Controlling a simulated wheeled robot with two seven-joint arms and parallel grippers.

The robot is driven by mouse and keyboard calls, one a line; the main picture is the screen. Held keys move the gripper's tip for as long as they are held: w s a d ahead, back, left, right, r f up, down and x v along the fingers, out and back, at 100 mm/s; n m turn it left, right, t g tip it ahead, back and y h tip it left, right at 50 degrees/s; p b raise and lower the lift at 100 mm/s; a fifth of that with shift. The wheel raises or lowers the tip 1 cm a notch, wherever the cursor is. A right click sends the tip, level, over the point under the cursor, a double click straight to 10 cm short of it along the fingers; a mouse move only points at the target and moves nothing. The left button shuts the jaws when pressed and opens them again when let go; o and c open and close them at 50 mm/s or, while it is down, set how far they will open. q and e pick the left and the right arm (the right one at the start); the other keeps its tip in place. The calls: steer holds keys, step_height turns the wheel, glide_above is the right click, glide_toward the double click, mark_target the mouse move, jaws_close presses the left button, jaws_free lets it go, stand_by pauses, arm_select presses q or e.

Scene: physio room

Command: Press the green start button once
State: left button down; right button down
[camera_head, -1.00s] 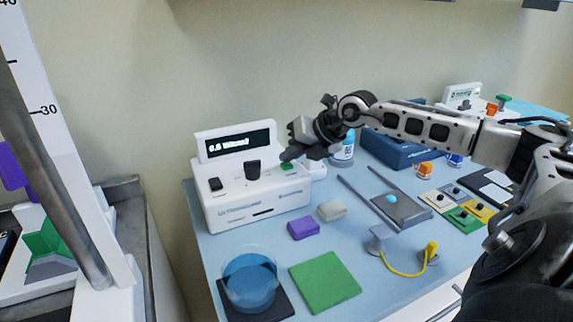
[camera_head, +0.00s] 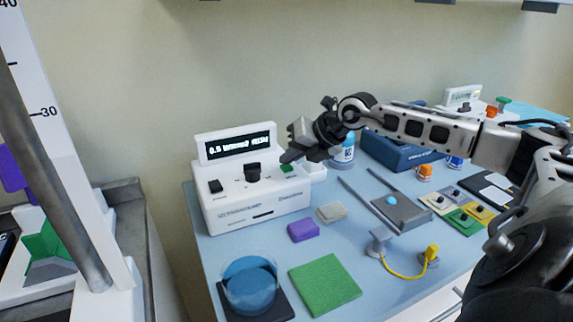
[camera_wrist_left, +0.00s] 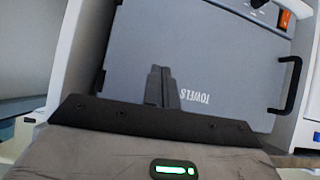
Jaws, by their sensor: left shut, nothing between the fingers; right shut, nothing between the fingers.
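The green start button (camera_head: 287,168) sits on the right part of the sloping top of a white therapy unit (camera_head: 262,208). The unit's dark display (camera_head: 238,146) shows a line of white text that is too blurred to read fully. My right gripper (camera_head: 287,158) is shut and empty, with its tips just above and beside the green button in the head view. I cannot tell whether they touch it. My left gripper (camera_wrist_left: 160,85) is shut and empty in the left wrist view, in front of a grey door marked TOWELS (camera_wrist_left: 215,65).
A black knob (camera_head: 253,171) and a dark switch (camera_head: 215,186) are on the unit's top. The door has a black handle (camera_wrist_left: 288,86).

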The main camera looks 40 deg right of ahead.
mark_target(291, 168)
steer(key=shift+r, duration=0.55)
steer(key=shift+r+p, duration=1.85)
steer(key=shift+r, duration=0.7)
